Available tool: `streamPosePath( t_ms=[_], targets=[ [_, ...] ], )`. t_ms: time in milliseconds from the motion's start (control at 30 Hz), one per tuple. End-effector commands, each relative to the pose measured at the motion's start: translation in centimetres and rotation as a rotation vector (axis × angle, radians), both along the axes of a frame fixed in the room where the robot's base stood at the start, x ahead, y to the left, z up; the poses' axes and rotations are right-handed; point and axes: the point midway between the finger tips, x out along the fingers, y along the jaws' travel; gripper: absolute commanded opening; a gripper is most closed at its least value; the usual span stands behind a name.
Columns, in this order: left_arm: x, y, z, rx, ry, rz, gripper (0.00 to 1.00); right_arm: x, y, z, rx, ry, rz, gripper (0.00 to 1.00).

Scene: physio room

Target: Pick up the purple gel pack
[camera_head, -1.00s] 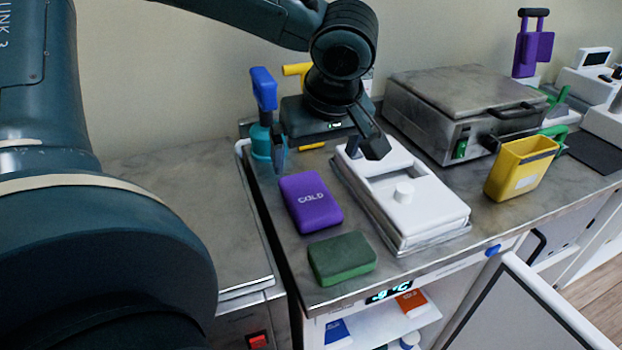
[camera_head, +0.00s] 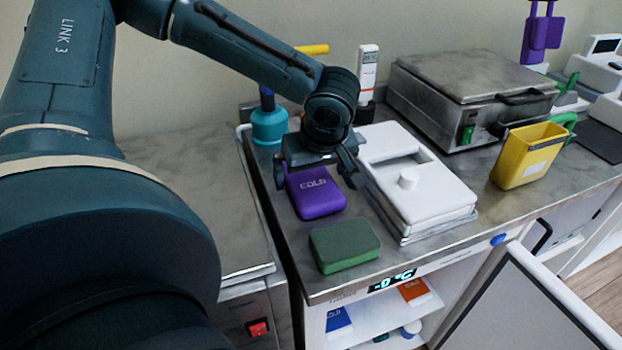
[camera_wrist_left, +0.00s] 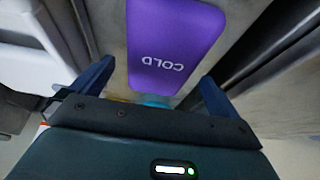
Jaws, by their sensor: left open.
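The purple gel pack (camera_head: 316,196), marked COLD, lies flat on the metal counter, behind the green block (camera_head: 343,246). My left gripper (camera_head: 318,182) is open, just above the far end of the pack, partly covering it in the head view. In the left wrist view the purple gel pack (camera_wrist_left: 172,45) appears between the two spread fingers of my left gripper (camera_wrist_left: 152,85), with a gap to each finger. Whether the fingers reach down to the counter cannot be told. My right gripper is not in view.
A white lidded box (camera_head: 432,190) stands close to the right of the pack. A teal bottle (camera_head: 268,125) stands behind it. A yellow container (camera_head: 526,158) and a metal appliance (camera_head: 470,95) are farther right. A door (camera_head: 510,310) stands open at the front right.

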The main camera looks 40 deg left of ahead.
Motion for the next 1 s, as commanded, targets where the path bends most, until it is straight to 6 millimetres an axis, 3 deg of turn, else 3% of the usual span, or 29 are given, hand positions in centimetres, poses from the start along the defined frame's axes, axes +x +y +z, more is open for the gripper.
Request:
streamPosePath(
  t_ms=[100,367,1000],
  targets=[
    [0.18,0.46,-1.16,0.000,0.000,0.002,1.00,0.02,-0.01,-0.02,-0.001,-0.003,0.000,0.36],
    [0.25,0.53,-1.32,0.000,-0.002,0.002,1.00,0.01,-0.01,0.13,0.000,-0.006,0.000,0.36],
    [0.23,0.52,-1.29,0.000,-0.002,0.001,0.48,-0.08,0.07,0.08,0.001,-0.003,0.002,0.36]
  ],
)
